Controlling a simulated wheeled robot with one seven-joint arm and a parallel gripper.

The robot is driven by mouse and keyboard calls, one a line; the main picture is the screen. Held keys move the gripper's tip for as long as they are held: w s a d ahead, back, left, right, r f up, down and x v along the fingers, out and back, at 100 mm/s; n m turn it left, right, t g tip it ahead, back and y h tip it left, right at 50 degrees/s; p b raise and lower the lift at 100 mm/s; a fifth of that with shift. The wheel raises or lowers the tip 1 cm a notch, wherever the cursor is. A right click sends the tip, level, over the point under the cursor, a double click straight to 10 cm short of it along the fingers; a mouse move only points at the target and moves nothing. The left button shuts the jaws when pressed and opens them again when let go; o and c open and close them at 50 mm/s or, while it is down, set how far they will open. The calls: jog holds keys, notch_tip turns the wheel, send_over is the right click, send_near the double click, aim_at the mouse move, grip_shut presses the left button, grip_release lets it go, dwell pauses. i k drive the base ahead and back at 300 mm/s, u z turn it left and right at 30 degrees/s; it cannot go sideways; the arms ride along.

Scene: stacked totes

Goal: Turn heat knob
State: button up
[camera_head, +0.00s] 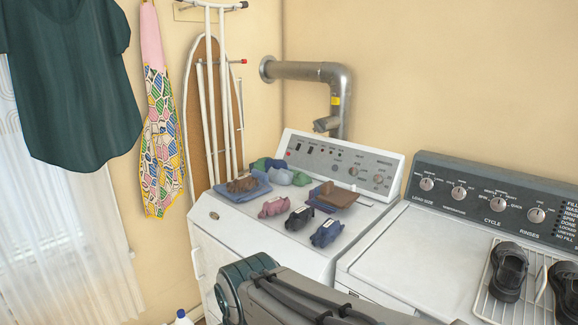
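A white dryer (217,217) stands in the middle, with a grey control panel (340,156) along its back edge. The panel carries small buttons at the left and two round knobs at the right: one knob (354,171) and another knob (378,180). Its lettering is too small to read, so I cannot tell which is the heat knob. Part of my arm (300,300) crosses the bottom of the view, in front of the dryer and below its panel. My gripper is not in view.
Folded clothes (242,187) and several rolled socks (299,218) lie on the dryer top before the panel. At right is a washer (400,255) with several knobs and a shoe rack (490,302). An ironing board (205,120) leans at the left wall.

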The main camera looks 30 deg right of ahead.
aim_at(353, 172)
jog(key=z, duration=0.5)
jog(key=i, duration=1.05)
jog(key=z, duration=0.85)
